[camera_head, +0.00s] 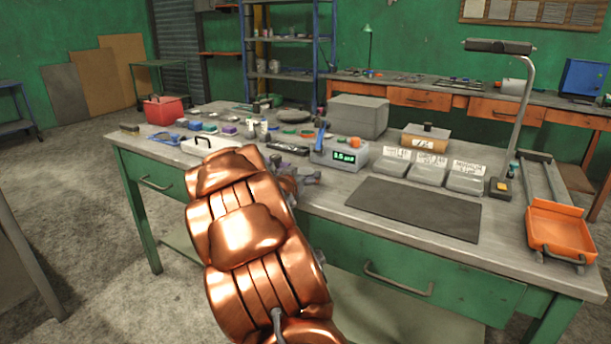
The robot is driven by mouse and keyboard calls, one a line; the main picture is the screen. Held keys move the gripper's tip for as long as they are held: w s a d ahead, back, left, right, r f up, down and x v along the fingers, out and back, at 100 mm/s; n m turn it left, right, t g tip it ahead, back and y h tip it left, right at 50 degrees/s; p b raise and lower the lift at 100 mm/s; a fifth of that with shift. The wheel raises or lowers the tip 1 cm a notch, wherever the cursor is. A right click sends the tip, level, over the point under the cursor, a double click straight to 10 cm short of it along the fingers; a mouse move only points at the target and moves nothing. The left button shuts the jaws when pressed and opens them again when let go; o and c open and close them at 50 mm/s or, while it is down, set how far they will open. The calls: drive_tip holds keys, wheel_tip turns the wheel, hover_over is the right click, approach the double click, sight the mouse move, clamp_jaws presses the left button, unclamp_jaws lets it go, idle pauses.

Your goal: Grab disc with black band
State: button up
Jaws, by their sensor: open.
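My copper arm reaches from the bottom of the picture over the front of the green workbench (410,240). My gripper (308,180) is small and grey beyond the arm, over the bench's front edge and just left of the box with the green display. It is open, and I see nothing between its fingers; the arm hides part of it. I cannot make out a disc with a black band for certain. A dark grey, flat round thing (293,116) lies toward the back of the bench, but no band shows on it.
A display box (340,154), labelled packets (428,168), a dark mat (415,208), a lamp (501,187) and an orange tray (560,232) occupy the right half. A grey box (358,116) stands behind. Small coloured items crowd the left; a red bin (165,110) is at far left.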

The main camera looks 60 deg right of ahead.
drive_tip(key=shift+w+d+f, duration=0.1)
drive_tip(key=shift+d+f, duration=0.05)
drive_tip(key=shift+d, duration=0.45)
drive_tip(key=c, duration=1.7)
